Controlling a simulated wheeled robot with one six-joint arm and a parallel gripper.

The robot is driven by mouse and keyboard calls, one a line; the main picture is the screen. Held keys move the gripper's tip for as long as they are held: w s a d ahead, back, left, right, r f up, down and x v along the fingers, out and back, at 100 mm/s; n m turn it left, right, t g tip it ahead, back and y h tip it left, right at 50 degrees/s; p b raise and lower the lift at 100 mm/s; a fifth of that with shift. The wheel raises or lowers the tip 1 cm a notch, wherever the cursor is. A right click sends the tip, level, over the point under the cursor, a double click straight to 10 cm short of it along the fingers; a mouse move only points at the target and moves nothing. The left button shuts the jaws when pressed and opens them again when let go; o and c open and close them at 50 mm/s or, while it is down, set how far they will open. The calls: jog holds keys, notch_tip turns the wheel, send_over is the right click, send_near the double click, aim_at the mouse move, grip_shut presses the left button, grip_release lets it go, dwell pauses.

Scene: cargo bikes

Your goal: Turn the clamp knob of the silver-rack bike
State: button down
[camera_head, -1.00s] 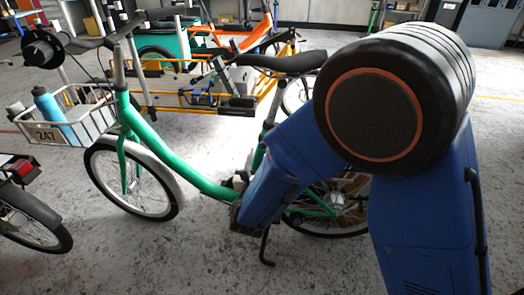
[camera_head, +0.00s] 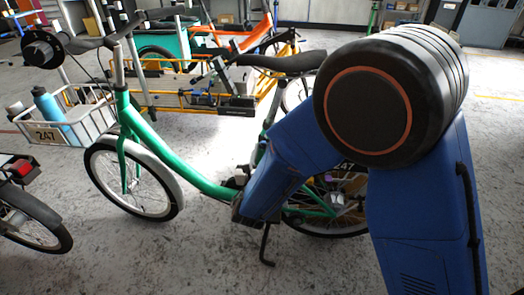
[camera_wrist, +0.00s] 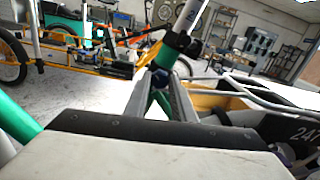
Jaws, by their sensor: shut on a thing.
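The bike with a green step-through frame (camera_head: 165,152) stands side-on in the head view. Its silver front rack (camera_head: 92,124) bears a 247 plate. In the wrist view its green tube (camera_wrist: 166,56) rises behind my fingers, with a black clamp (camera_wrist: 180,42) and a pale post above. My gripper (camera_wrist: 161,80) is closed around a small dark knob (camera_wrist: 157,76) at its fingertips, just below the clamp. The fingers partly hide the knob, so its turn angle cannot be told. In the head view my blue arm hides the gripper and part of the bike's rear.
A yellow-framed cargo bike (camera_head: 180,98) stands behind. A blue bottle (camera_head: 52,110) sits in the front rack. Another bike's wheel (camera_head: 35,225) is at the left edge.

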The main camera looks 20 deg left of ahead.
jog(key=shift+m, duration=0.3)
jog(key=m, duration=0.6)
jog(key=shift+m, duration=0.3)
dwell(0.4)
jog(key=c, duration=1.5)
grip_release()
jog(key=v, duration=1.7)
jog(key=shift+s+f, duration=0.1)
jog(key=shift+s, duration=0.1)
